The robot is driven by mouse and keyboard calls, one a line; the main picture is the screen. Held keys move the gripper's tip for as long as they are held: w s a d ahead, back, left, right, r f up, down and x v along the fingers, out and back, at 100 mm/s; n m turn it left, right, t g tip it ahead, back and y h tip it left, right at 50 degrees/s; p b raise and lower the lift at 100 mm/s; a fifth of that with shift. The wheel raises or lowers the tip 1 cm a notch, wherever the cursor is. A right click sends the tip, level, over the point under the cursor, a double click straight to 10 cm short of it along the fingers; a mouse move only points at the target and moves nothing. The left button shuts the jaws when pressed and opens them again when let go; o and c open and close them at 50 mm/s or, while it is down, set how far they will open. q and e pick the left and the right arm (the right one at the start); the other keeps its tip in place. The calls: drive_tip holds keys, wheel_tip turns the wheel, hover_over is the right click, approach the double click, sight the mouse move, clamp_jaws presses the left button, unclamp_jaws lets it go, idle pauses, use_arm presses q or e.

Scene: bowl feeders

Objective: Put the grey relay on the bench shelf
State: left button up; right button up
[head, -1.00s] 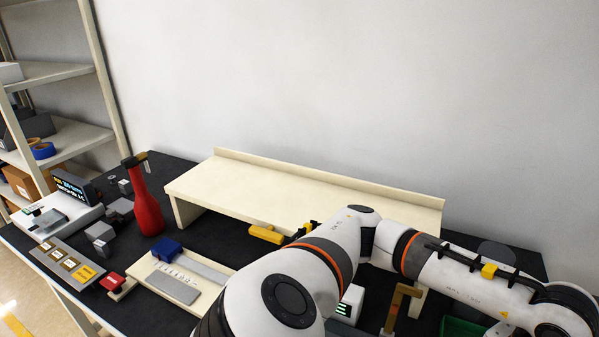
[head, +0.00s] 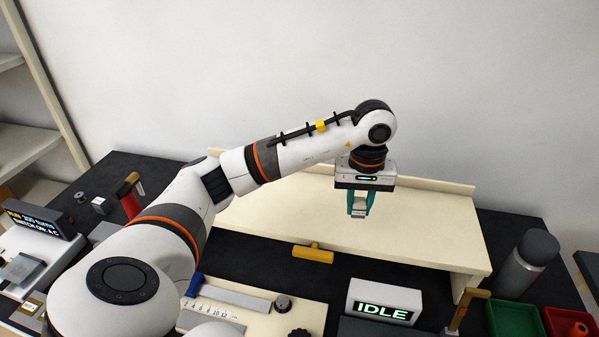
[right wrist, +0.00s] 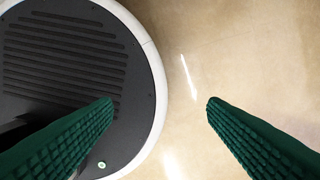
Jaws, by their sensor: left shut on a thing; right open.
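My left gripper (head: 361,203) points down over the pale bench shelf (head: 300,205), with its teal fingers shut on the small grey relay (head: 358,210). The fingers hide part of the relay. The relay appears low over the shelf's top; whether it touches the board, I cannot tell. My right gripper (right wrist: 159,101) is open and empty in the right wrist view, over the floor beside my round dark base.
The shelf has a raised back lip. In front are a yellow-handled thing (head: 313,253), a white box reading IDLE (head: 384,302) and a green bin (head: 514,321). A grey bottle (head: 524,264) stands at the right. The rest of the shelf top is clear.

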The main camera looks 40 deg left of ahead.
use_arm(q)
drive_tip(key=w+a+r+n+p, duration=0.2)
drive_tip(key=w+a+r+n, duration=0.1)
drive_tip(key=r, duration=0.1)
drive_tip(key=p, duration=0.1)
hover_over(347, 218)
wheel_tip(347, 218, down, 5)
drive_tip(key=shift+f, duration=0.2)
drive_tip(key=shift+d+f, duration=0.15)
drive_tip(key=shift+f, duration=0.5)
wheel_tip(347, 218, down, 3)
drive_tip(key=shift+f+p, duration=0.1)
drive_tip(key=shift+p, duration=0.65)
drive_tip(key=shift+f, duration=0.1)
use_arm(e)
wheel_tip(347, 218, up, 5)
drive_tip(key=shift+w+d+r, duration=0.1)
drive_tip(key=shift+r, duration=0.05)
drive_tip(key=shift+d, duration=0.1)
